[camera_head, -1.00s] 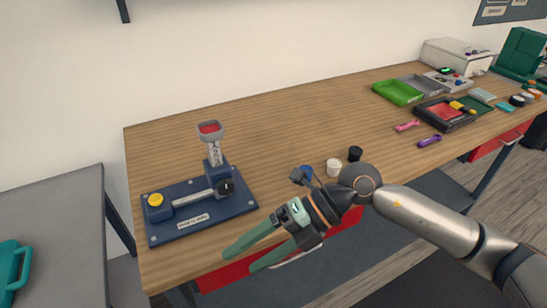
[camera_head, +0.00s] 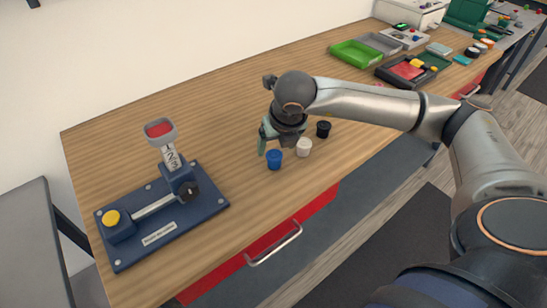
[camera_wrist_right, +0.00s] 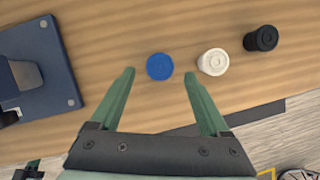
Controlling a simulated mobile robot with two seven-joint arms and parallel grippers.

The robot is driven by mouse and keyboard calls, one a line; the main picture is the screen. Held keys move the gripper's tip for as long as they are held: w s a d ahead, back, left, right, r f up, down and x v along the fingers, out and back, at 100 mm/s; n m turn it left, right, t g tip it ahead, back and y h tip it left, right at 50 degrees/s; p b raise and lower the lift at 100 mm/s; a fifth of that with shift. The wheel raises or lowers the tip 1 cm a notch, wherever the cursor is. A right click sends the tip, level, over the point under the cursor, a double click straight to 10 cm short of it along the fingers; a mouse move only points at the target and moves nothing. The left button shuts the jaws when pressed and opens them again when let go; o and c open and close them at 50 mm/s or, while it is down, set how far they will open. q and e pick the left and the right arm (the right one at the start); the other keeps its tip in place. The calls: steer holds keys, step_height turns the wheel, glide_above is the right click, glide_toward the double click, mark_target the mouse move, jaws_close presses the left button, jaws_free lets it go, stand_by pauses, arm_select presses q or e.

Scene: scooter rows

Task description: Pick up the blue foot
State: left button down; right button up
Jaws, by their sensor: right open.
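The blue foot (camera_head: 274,159) stands on the wooden table, left of a white foot (camera_head: 304,147) and a black foot (camera_head: 323,129). In the right wrist view the blue foot (camera_wrist_right: 160,66) is seen from above, just beyond and between the fingertips. My right gripper (camera_head: 266,138) is above the table, pointing down close to the blue foot. Its green fingers are apart and empty in the right wrist view (camera_wrist_right: 160,78). My left gripper is not seen.
A dark blue press fixture (camera_head: 205,206) with a yellow button stands on the left of the table. The white foot (camera_wrist_right: 213,62) and black foot (camera_wrist_right: 261,39) are close on the right. Green (camera_head: 356,54) and grey trays lie farther back. A red drawer is below the front edge.

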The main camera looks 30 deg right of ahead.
mark_target(274, 154)
steer(key=p+x, duration=0.1)
steer(key=x, duration=0.4)
steer(key=shift+f, duration=0.4)
steer(key=shift+c, duration=0.2)
jaws_close()
